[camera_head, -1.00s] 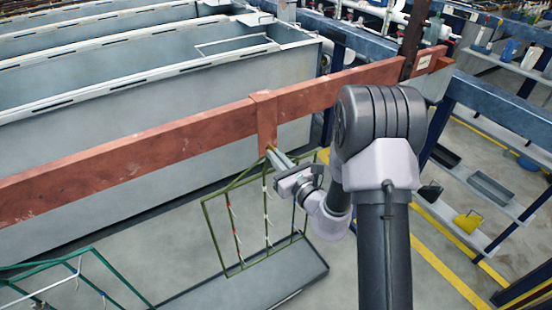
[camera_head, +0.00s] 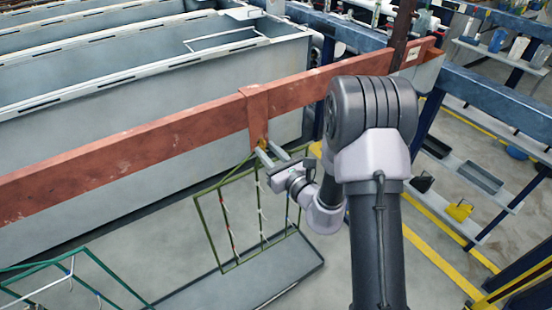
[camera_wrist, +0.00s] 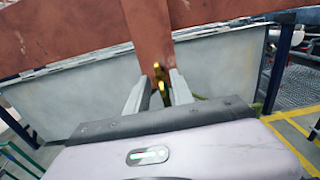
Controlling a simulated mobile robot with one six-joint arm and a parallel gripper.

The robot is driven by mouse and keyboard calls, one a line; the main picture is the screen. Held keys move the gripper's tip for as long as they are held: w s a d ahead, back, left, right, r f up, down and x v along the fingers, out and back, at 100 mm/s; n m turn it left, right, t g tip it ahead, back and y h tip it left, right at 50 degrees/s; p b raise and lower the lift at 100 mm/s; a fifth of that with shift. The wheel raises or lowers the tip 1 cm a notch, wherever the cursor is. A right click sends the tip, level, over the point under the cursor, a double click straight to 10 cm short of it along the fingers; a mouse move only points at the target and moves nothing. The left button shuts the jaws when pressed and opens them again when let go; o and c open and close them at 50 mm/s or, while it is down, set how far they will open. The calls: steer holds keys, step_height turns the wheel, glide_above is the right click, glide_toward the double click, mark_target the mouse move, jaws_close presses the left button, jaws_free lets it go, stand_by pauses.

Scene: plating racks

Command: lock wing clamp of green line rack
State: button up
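The wing clamp is a small brass-yellow piece (camera_wrist: 158,82) at the foot of a copper-red hanger (camera_wrist: 150,35) in the wrist view. It also shows in the head view (camera_head: 263,143). My gripper (camera_wrist: 158,88) is open, with its two grey fingers apart on either side of the clamp's lower part. I see gaps beside the clamp, so the fingers do not look closed on it. In the head view my gripper (camera_head: 272,155) is just below the hanger. The green rack (camera_head: 228,268) hangs below, slightly tilted; its top is partly hidden by my gripper.
A long copper-red bar (camera_head: 130,152) runs across the scene. Grey tanks (camera_head: 160,98) stand behind it. A grey tray (camera_head: 290,262) lies under the rack. Another green rack (camera_head: 95,258) is at the lower left. Shelves with bins (camera_head: 480,178) stand at the right.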

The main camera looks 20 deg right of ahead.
steer(key=p+v, duration=0.7)
steer(key=v, duration=1)
